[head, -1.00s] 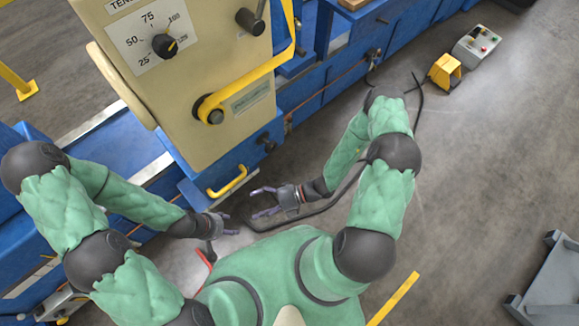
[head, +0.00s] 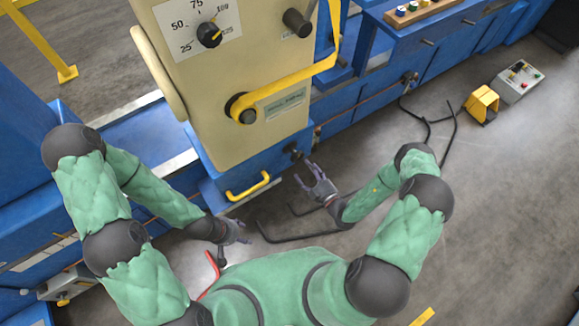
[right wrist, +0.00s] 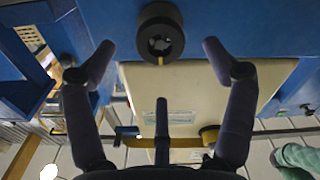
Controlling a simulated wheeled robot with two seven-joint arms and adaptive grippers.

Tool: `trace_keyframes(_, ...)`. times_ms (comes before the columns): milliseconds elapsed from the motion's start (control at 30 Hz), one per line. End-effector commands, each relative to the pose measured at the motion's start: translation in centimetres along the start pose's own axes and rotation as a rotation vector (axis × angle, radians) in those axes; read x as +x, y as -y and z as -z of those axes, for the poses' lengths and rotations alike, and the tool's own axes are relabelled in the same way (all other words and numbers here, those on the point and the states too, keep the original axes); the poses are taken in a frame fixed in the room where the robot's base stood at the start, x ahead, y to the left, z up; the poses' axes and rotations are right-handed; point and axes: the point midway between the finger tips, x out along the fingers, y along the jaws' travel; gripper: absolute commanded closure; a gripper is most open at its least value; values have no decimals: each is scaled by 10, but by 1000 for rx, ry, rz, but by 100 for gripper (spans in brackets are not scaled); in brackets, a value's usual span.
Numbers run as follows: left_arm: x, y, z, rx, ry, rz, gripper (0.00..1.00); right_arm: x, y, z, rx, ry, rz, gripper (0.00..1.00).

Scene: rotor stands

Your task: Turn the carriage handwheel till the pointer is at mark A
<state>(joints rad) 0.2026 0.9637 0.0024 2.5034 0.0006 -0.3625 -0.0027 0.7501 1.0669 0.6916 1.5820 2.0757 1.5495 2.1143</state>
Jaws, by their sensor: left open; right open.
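A dark round knob (head: 293,152) with a recessed hub sticks out of the blue block below the beige housing; it may be the carriage handwheel. In the right wrist view the same-looking knob (right wrist: 160,35), with a small yellow mark at its rim, lies ahead between two fingers. My right gripper (head: 316,172) is open and empty, below the knob in the head view and apart from it; its spread fingers show in the wrist view (right wrist: 158,52). My left gripper (head: 246,232) is open and empty, lower left. I cannot make out a pointer or mark A.
The beige housing (head: 225,75) carries a numbered dial (head: 209,35) and a long yellow lever (head: 290,85). A yellow handle (head: 247,187) is on the blue base. Black bent bars or cables (head: 285,238) lie by my right gripper. A yellow pedal (head: 482,104) and control box (head: 519,82) stand right.

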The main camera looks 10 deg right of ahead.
Motion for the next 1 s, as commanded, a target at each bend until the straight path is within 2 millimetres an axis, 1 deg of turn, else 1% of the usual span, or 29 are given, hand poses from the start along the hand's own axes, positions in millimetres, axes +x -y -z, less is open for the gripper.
trace_keyframes(33, 1, 0, 0, 0, 0, 0, 40, 6, 1, 0, -2, -2, 2, 16)
trace_keyframes(500, 7, 2, 0, 0, 0, 0, 40, 54, 1, 0, -3, -2, 3, 16)
trace_keyframes(800, 4, 2, 0, 0, 0, 0, 40, 51, 0, 0, -2, 0, 1, 16)
trace_keyframes(833, 4, 2, 0, 0, 0, 0, 40, 51, 0, 0, -2, 0, 1, 19)
trace_keyframes(867, 4, 2, 0, 0, 0, 0, 40, 51, 0, 0, -2, 0, 1, 27)
trace_keyframes(900, 4, 2, 0, 0, 0, 0, 40, 51, 0, 0, -2, 0, 1, 38)
trace_keyframes(967, 4, 2, 0, 0, 0, 0, 40, 51, 0, 0, -2, 0, 1, 55)
trace_keyframes(1000, 4, 2, 0, 0, 0, 0, 40, 51, 0, 0, -2, 0, 1, 66)
